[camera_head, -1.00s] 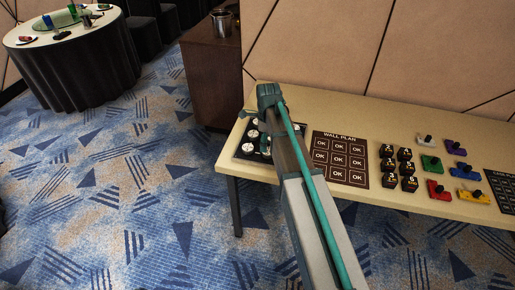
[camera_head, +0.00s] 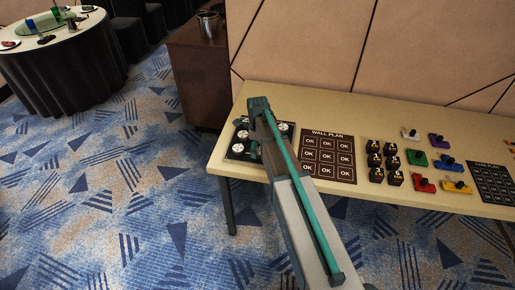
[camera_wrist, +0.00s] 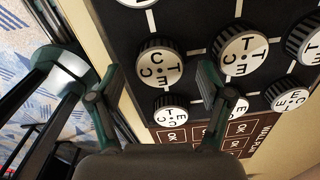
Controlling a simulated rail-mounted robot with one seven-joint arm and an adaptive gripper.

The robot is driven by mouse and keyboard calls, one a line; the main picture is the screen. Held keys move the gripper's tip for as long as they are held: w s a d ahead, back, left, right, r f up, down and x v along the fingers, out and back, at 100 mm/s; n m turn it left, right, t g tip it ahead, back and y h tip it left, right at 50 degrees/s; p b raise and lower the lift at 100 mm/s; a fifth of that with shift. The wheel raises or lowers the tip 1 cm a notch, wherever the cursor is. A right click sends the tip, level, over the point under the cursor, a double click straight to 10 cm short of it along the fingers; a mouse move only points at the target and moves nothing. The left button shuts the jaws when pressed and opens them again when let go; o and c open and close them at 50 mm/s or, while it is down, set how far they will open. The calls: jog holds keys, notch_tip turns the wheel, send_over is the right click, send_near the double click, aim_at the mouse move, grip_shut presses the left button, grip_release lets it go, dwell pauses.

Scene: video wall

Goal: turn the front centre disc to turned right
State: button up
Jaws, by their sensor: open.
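The dial panel (camera_head: 233,154) is a black board at the left end of the long table, bearing several round discs with white lettered faces and dark ridged rims. In the wrist view the front centre disc (camera_wrist: 160,66) lies between the two fingers of my gripper (camera_wrist: 157,92), with a visible gap on each side. Its face carries black letters, which stand tilted in this view. The right finger is close to the neighbouring disc (camera_wrist: 240,52) behind it. My gripper is open and empty. In the head view my arm and wrist hide the panel's middle.
The wall plan board (camera_head: 327,157) with OK keys lies right of the panel. Farther right are black numbered blocks (camera_head: 374,161), coloured switches (camera_head: 417,159) and another key board (camera_head: 494,183). A wooden cabinet (camera_head: 197,80) stands behind the table's left end.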

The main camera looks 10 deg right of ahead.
jog(key=shift+f, duration=0.6)
jog(key=c, duration=1.2)
jog(key=shift+o, duration=0.2)
